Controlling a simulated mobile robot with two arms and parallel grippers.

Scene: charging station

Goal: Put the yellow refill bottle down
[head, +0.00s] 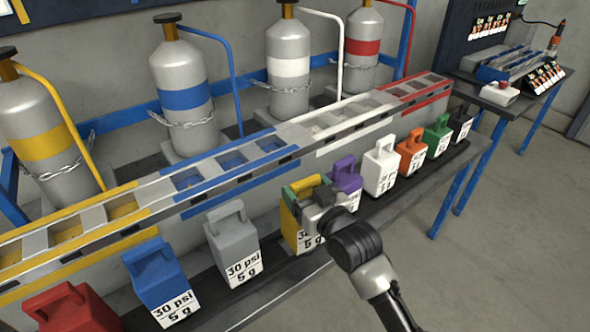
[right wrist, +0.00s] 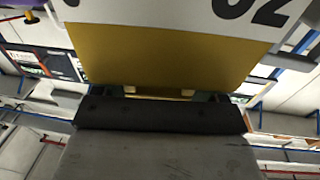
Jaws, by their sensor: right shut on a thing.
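The yellow refill bottle (head: 290,222) stands in the row of refill bottles on the dark shelf, between the grey bottle (head: 233,246) and the purple bottle (head: 346,182). Its white label is partly hidden by my right gripper (head: 313,194). My right gripper is shut on the upper part of the yellow bottle, near its handle. I cannot tell whether its base touches the shelf. In the right wrist view, the yellow bottle (right wrist: 160,58) fills the top middle, close against the gripper. My left gripper is not in view.
A blue bottle (head: 157,280) and a red bottle (head: 70,308) stand to the left; white (head: 381,168), orange (head: 412,152) and other bottles stand to the right. Behind runs a slotted rack (head: 235,162) with coloured sections, below chained gas cylinders (head: 184,85). Open floor (head: 510,240) lies right.

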